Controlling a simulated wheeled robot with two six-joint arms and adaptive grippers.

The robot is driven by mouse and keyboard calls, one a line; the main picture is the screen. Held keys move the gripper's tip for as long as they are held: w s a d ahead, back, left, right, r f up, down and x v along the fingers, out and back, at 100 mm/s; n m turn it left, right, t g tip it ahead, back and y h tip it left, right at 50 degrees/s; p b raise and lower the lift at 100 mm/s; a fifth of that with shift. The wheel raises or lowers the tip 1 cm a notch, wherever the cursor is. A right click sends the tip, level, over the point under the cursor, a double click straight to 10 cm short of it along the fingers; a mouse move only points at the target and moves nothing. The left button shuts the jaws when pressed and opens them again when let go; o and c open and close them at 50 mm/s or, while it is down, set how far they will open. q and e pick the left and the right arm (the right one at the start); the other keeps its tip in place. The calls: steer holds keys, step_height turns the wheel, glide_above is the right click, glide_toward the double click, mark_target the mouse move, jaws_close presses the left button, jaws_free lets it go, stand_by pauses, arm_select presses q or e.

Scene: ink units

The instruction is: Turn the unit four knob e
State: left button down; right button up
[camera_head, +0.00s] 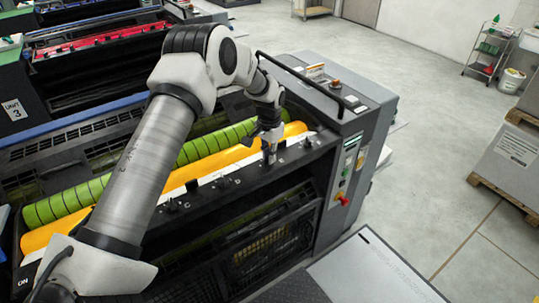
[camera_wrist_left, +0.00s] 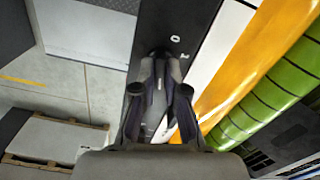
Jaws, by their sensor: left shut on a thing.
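The ink unit has a black rail (camera_head: 238,181) with a row of small black knobs along it, in front of an orange roller (camera_head: 60,237) and a green banded roller (camera_head: 60,205). My left gripper (camera_head: 270,157) points down onto the rail near its right end. In the left wrist view its two fingers (camera_wrist_left: 161,62) come together at a dark knob on the rail, shut on it. The knob is mostly hidden by the fingertips, and its letter cannot be read. Other knobs (camera_head: 172,205) stand free to the left. My right gripper is not in view.
A grey end housing (camera_head: 345,120) with a black handrail (camera_head: 298,84) and a red-yellow switch (camera_head: 342,199) stands right of the gripper. Another unit marked 3 (camera_head: 14,109) is at the left. Open floor (camera_head: 440,120) lies to the right, with a pallet (camera_head: 505,196) there.

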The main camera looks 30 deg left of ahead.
arm_select(q)
steer(key=shift+s, duration=0.1)
steer(key=c, duration=1.2)
jaws_free()
steer(key=shift+r, duration=0.2)
step_height(320, 180, up, 12)
steer(key=shift+f, duration=0.15)
